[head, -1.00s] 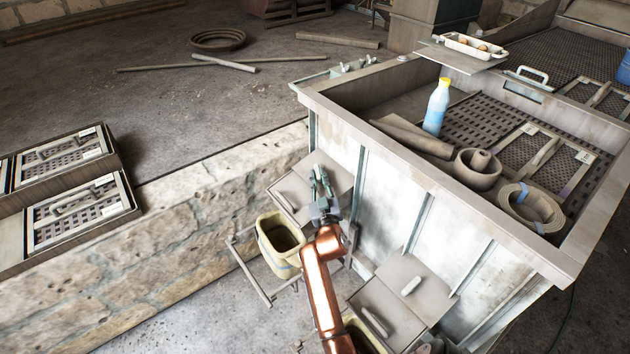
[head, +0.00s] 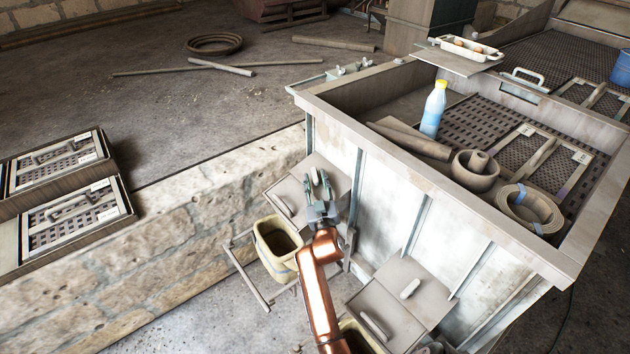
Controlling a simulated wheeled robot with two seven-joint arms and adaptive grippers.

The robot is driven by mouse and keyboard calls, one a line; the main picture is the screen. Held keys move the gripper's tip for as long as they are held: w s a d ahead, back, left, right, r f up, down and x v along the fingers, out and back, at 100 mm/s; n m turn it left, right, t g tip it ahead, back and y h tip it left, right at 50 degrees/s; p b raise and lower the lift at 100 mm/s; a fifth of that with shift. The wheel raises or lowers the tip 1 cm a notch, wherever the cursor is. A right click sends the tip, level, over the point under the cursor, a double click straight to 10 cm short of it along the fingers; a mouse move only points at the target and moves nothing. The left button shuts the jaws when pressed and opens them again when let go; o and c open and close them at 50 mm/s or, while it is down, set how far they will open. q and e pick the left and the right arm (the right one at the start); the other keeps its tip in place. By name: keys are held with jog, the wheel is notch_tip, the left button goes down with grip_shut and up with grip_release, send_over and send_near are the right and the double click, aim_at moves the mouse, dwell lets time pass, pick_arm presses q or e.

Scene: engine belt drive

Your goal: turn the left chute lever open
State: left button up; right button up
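The left chute (head: 296,178) is a grey sloping plate on the side of the big metal bin, above a bucket. A pale bar (head: 284,204) lies along its lower left edge. My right gripper (head: 320,177) is over the upper right part of this plate, its two fingers apart with a gap between them. The left chute's lever is not clearly visible; the gripper covers that part of the plate. I cannot tell whether the fingers touch anything. The right chute (head: 388,286) shows a short pale lever (head: 410,289) on its plate. My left gripper is not in view.
A yellowish bucket (head: 265,252) stands below the left chute, beside a stone wall (head: 180,235). The bin (head: 440,205) holds a blue bottle (head: 433,110), a coiled belt (head: 530,208) and rolled pieces. Two framed grilles (head: 72,218) lie at far left.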

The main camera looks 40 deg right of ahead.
aim_at(315, 179)
notch_tip(315, 179, up, 10)
jog(key=shift+r, duration=0.1)
dwell(0.4)
jog(key=shift+a, duration=0.1)
